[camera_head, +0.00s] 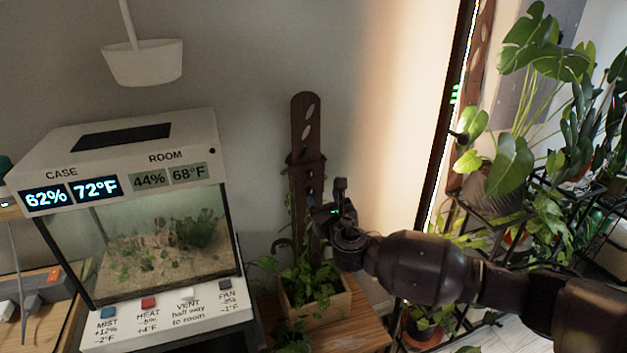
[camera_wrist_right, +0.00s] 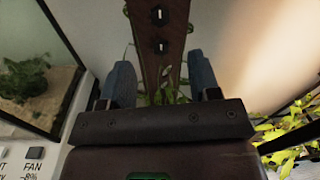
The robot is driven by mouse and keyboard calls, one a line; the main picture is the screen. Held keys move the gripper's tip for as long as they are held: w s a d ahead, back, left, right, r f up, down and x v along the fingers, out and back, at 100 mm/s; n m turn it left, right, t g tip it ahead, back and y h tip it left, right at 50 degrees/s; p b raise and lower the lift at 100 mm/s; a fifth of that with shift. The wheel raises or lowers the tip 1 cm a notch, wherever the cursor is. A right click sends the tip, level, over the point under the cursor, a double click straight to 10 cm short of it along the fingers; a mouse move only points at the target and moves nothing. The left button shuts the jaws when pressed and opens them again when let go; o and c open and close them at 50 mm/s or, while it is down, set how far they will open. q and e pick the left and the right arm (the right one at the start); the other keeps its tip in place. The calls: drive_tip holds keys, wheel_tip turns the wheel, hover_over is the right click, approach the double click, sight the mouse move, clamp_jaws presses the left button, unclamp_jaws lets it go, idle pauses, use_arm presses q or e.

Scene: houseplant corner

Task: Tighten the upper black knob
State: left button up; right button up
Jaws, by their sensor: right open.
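A dark brown wooden post (camera_head: 305,125) with oval slots stands upright behind a planter against the wall. In the right wrist view two black knobs with pale marks sit on the post, the upper black knob (camera_wrist_right: 158,15) near the top edge and the lower knob (camera_wrist_right: 160,47) below it. In the head view the upper knob (camera_head: 309,169) is small and dark. My right gripper (camera_head: 326,204) is in front of the post, below the upper knob. Its two blue-grey fingers (camera_wrist_right: 160,66) are apart with nothing held between them. My left gripper is out of view.
A terrarium (camera_head: 175,128) with humidity and temperature displays stands at left. A wooden planter box (camera_head: 322,303) with trailing leaves sits at the post's foot. Potted plants on black stands (camera_head: 492,212) fill the right. A white lamp (camera_head: 142,63) hangs at upper left.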

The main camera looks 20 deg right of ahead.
sight(311, 176)
drive_tip(key=w+b, duration=0.2)
drive_tip(key=w, duration=0.7)
drive_tip(key=shift+w+d+f, duration=0.1)
drive_tip(key=shift+w+f, duration=0.05)
drive_tip(key=shift+w, duration=0.7)
drive_tip(key=c, duration=0.9)
